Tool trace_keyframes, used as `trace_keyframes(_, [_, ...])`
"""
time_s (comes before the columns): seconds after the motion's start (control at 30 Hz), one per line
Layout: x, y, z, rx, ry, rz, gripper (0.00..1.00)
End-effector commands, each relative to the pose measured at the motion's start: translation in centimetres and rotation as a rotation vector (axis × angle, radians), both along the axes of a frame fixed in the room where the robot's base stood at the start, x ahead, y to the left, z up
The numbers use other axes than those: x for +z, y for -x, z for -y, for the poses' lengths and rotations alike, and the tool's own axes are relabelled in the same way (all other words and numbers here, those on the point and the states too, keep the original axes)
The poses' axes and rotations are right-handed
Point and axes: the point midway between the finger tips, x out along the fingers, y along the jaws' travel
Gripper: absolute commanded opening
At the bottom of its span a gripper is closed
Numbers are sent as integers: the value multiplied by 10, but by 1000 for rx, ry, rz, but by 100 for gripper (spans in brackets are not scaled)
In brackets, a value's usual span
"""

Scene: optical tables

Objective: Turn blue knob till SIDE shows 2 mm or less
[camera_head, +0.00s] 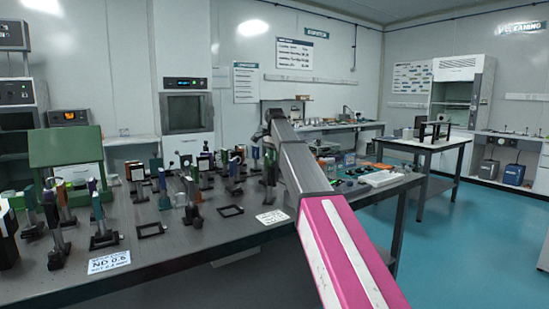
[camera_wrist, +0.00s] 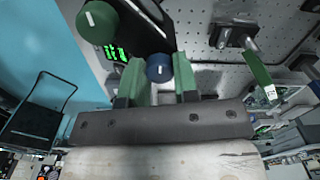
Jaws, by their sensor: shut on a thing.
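In the wrist view, the blue knob (camera_wrist: 158,68) has a white mark on its face and sits between the two green fingers of my gripper (camera_wrist: 162,78). The gripper is shut on it. A green knob (camera_wrist: 97,21) with a white mark is up and to the left, clear of the fingers. Both are beside a dark block. A small display (camera_wrist: 116,52) with green digits is left of the blue knob; its reading and label are too small to make out. In the head view, my arm reaches over the table, and the knobs cannot be made out.
The optical table (camera_head: 190,240) carries several post-mounted optics, a green housing (camera_head: 68,150) at left and a sign (camera_head: 108,262) reading ND 0.6. In the wrist view, a post-like part with a green piece (camera_wrist: 258,70) stands to the right. Floor at right (camera_head: 480,240) is clear.

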Motion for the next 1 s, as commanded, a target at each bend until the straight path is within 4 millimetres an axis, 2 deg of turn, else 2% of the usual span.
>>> trace_keyframes(0.37, [0, 0, 0, 130, 0, 0, 4])
trace_keyframes(1.0, [1, 0, 0, 714, 0, 0, 4])
